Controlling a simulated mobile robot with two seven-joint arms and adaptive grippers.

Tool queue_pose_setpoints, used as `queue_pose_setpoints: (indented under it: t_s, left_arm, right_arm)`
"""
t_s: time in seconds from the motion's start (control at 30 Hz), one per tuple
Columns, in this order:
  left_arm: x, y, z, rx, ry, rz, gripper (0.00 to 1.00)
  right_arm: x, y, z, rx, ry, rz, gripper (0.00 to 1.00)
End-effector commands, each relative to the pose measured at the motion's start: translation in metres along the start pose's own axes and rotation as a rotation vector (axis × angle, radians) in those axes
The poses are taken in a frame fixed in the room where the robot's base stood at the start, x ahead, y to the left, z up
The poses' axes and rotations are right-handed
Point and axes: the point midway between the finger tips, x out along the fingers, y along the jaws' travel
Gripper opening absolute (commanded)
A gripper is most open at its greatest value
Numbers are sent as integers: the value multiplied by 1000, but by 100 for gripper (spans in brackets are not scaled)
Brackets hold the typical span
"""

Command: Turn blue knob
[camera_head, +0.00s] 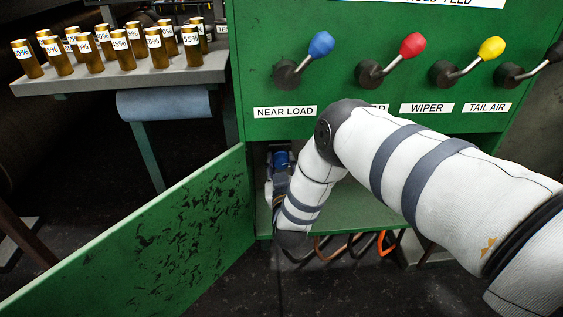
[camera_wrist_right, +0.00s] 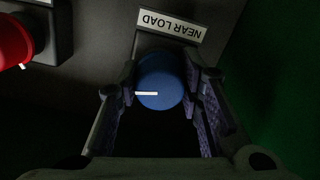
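The blue knob (camera_wrist_right: 160,82) sits on a dark panel below the NEAR LOAD label (camera_head: 285,112), inside the green cabinet. In the right wrist view it is round with a white pointer line facing left. My right gripper (camera_wrist_right: 160,85) has one finger on each side of the knob, and the fingertips appear to touch its sides. In the head view the blue knob (camera_head: 281,158) shows just above my right gripper (camera_head: 277,180), partly hidden by my forearm. My left gripper is not in view.
A red knob (camera_wrist_right: 12,42) is beside it on the panel. The green door (camera_head: 150,235) stands open at the left. Levers with blue (camera_head: 321,44), red (camera_head: 412,45) and yellow (camera_head: 491,48) balls stick out above. Hoses (camera_head: 340,248) hang below the cabinet shelf.

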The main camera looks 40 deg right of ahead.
Motion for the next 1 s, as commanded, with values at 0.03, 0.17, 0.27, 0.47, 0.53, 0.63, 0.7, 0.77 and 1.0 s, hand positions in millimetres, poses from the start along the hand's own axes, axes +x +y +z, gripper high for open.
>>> queue_pose_setpoints:
  t_s: [0.03, 0.17, 0.27, 0.47, 0.53, 0.63, 0.7, 0.77, 1.0]
  left_arm:
    - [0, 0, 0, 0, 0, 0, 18]
    - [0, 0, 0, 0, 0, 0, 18]
    - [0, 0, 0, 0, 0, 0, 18]
    - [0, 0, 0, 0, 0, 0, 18]
    - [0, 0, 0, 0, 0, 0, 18]
    - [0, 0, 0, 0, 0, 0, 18]
    - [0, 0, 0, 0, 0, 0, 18]
    - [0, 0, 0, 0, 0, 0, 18]
    - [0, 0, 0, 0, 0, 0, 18]
  right_arm:
    - [0, 0, 0, -1, -1, 0, 42]
    - [0, 0, 0, -1, -1, 0, 54]
    - [0, 0, 0, -1, -1, 0, 54]
    - [-8, -1, 1, -2, -4, -3, 54]
    - [-23, -1, 1, -3, -4, -4, 54]
    - [-51, -1, 1, -4, -6, -5, 54]
    - [-71, -1, 1, -3, -5, -4, 54]
    - [-85, -1, 1, -3, -5, -4, 54]
    - [-119, 0, 0, -2, -2, -1, 54]
